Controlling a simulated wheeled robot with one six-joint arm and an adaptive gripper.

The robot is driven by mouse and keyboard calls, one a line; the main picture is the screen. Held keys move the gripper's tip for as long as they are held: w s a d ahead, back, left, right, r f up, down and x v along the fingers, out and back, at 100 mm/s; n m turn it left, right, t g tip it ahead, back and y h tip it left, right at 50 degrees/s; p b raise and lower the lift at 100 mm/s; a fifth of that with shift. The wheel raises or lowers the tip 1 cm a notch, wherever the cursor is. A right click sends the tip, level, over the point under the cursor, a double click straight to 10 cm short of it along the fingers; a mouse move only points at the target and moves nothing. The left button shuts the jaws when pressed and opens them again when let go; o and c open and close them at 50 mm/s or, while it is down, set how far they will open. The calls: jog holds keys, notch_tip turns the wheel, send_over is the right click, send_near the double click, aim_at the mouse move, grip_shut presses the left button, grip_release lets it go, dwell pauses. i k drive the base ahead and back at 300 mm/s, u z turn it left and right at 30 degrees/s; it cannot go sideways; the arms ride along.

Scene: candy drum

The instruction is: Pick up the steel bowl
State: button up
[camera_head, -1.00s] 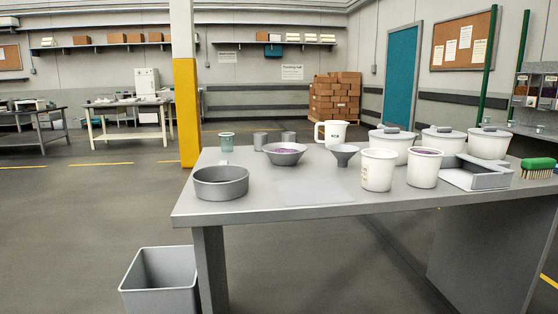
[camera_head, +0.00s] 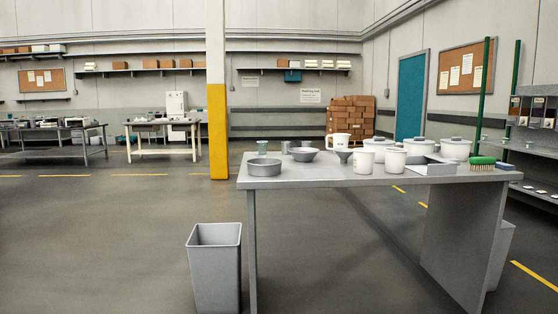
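A flared grey metal bowl (camera_head: 305,156) stands upright on the grey worktable (camera_head: 330,178), left of its middle. Its inside barely shows from this low angle. A wider, straight-sided round grey pan (camera_head: 265,170) stands near the table's front left corner. My gripper is not in view, and nothing of my arm shows.
Around the bowl stand metal cups (camera_head: 285,147), a greenish cup (camera_head: 262,147), a white jug (camera_head: 337,141) and a funnel (camera_head: 344,156). White tubs, lidded pots and a green brush (camera_head: 482,162) stand further right. A grey bin (camera_head: 214,265) stands left of the table.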

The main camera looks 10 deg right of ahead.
aim_at(300, 155)
jog(key=z, duration=0.65)
jog(key=i, duration=0.65)
jog(key=z, duration=0.8)
jog(key=i, duration=0.8)
jog(key=u, duration=0.55)
jog(key=i, duration=0.7)
jog(key=u, duration=1)
jog(key=i, duration=0.25)
jog(key=z, duration=1.2)
jog(key=k, duration=0.9)
jog(key=u, duration=1.4)
